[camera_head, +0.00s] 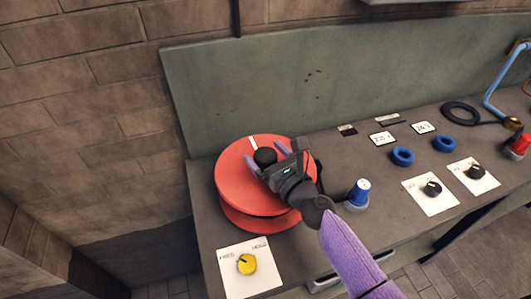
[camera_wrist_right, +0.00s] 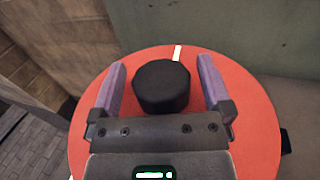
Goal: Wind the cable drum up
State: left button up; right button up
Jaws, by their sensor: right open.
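The cable drum (camera_head: 236,185) is a red spool with a wide round top, lying flat at the left end of the grey bench. A black knob (camera_head: 265,157) stands on its top, off the centre, near a white mark (camera_head: 252,143) at the back rim. My right gripper (camera_head: 264,159) is over the drum with its purple fingers apart. In the right wrist view the black knob (camera_wrist_right: 161,86) sits between the two open fingers (camera_wrist_right: 161,84), with a gap on each side. My left gripper is not in view.
A yellow knob (camera_head: 246,264) on a white plate sits in front of the drum. A blue-and-white knob (camera_head: 359,193) stands right of it. Blue rings (camera_head: 402,156), black dials (camera_head: 433,188), a black hose coil (camera_head: 459,113) and a red fitting (camera_head: 520,144) lie further right. A green panel (camera_head: 300,90) rises behind.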

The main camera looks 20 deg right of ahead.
jog(key=shift+w, duration=0.25)
jog(key=shift+c, duration=0.3)
grip_shut()
